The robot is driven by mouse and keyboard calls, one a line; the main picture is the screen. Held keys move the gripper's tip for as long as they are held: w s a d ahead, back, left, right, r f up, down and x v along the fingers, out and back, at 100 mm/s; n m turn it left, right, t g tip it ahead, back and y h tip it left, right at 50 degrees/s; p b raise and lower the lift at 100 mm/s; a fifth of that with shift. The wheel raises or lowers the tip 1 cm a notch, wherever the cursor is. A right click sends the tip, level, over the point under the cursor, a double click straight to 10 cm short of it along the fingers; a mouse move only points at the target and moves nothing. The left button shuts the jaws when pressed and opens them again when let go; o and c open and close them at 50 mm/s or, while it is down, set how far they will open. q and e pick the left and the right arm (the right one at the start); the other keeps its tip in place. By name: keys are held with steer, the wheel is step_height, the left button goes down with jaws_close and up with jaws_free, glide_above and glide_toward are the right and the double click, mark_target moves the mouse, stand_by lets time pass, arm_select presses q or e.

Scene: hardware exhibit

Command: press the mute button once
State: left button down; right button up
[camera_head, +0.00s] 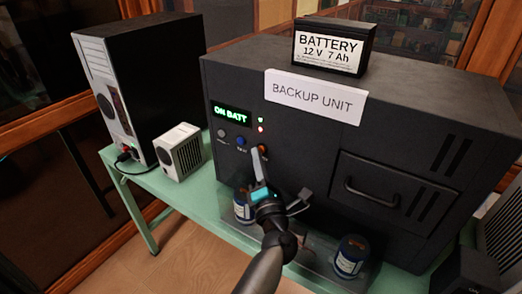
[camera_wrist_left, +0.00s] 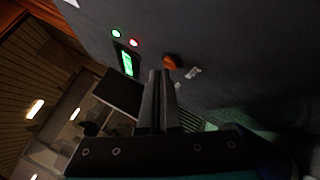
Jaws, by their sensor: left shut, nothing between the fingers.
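The black backup unit (camera_head: 310,120) carries a lit "ON BATT" display (camera_head: 231,113) and a row of buttons: a grey button (camera_head: 222,133), a blue button (camera_head: 241,142) and an orange button (camera_head: 262,149). Their small labels are too blurred to read, so I cannot tell which is marked mute. My left gripper (camera_head: 254,156) is shut and empty in front of the panel, just below the blue and orange buttons. In the left wrist view its fingers (camera_wrist_left: 160,76) point at the panel beside the orange button (camera_wrist_left: 172,62); contact is unclear. The other buttons are hidden there. My right gripper is not in view.
Blue jars (camera_head: 351,257) stand in front, one close to my left gripper. A computer tower (camera_head: 150,80) and small white box (camera_head: 181,151) stand left on the green table (camera_head: 142,186).

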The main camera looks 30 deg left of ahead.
arm_select(q)
steer(key=shift+w, duration=0.4)
stand_by(0.7)
steer(key=shift+s, duration=0.85)
steer(key=shift+s+p, duration=0.4)
steer(key=shift+s, duration=0.05)
steer(key=shift+s+a+p, duration=0.15)
steer(key=shift+s+p, duration=0.15)
steer(key=shift+s, duration=0.75)
steer(key=shift+s+a+p, duration=0.1)
steer(key=shift+s+p, duration=0.2)
steer(key=shift+s, duration=0.7)
